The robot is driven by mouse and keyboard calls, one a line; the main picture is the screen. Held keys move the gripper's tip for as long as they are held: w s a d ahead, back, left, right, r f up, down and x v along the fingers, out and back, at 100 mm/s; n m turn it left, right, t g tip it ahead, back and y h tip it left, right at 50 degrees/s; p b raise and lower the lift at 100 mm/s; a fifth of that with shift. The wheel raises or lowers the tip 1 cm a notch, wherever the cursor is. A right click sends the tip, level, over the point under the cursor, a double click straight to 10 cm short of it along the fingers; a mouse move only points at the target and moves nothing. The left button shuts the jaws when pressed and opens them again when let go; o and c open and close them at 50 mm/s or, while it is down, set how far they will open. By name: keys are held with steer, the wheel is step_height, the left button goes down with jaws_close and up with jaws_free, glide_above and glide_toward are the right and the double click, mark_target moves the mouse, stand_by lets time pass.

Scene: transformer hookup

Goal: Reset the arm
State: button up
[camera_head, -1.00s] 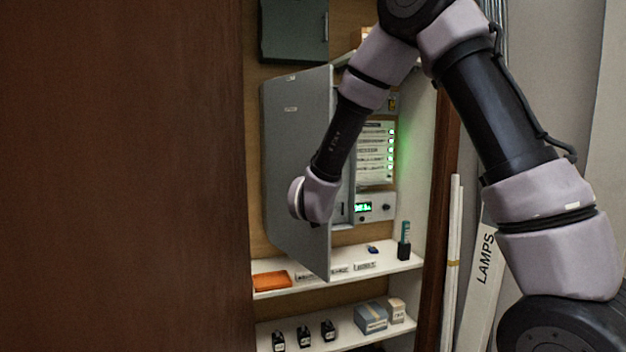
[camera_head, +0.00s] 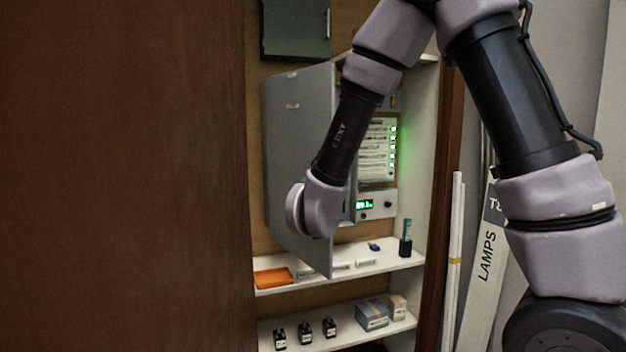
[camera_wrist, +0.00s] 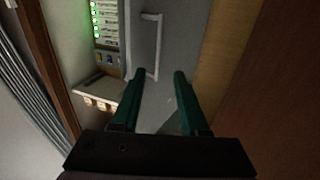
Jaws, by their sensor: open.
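My gripper (camera_wrist: 158,90) shows in the wrist view with its two green fingers spread apart and nothing between them. Beyond the fingers is the grey cabinet door (camera_wrist: 172,30) with a pale bar handle (camera_wrist: 154,45); I cannot tell the exact gap to it. In the head view my arm reaches down in front of the open grey door (camera_head: 295,130), and my gripper's fingers are hidden there behind the wrist. The panel with green lights (camera_head: 377,150) stands behind the door and my forearm.
A shelf (camera_head: 340,263) below the panel carries an orange tray (camera_head: 273,278) and a dark upright tool holder (camera_head: 405,245). A lower shelf holds small black bottles (camera_head: 304,333) and boxes (camera_head: 371,315). A brown wooden panel (camera_head: 120,180) fills the left. A LAMPS box (camera_head: 486,255) leans at right.

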steer(key=shift+s, duration=0.9)
steer(key=s+d+r+m+g+y, duration=0.1)
steer(key=d+r+m+g+y, duration=0.3)
steer(key=d+r, duration=0.55)
steer(key=s+d+f+g+h, duration=0.1)
steer(key=s+d+g, duration=0.2)
steer(key=s+d, duration=0.4)
steer(key=s+d+f+g+h, duration=0.1)
steer(key=s+d+g, duration=0.3)
steer(key=s+d, duration=0.3)
steer(key=s, duration=0.5)
steer(key=shift+s+d, duration=0.25)
steer(key=shift+s, duration=0.1)
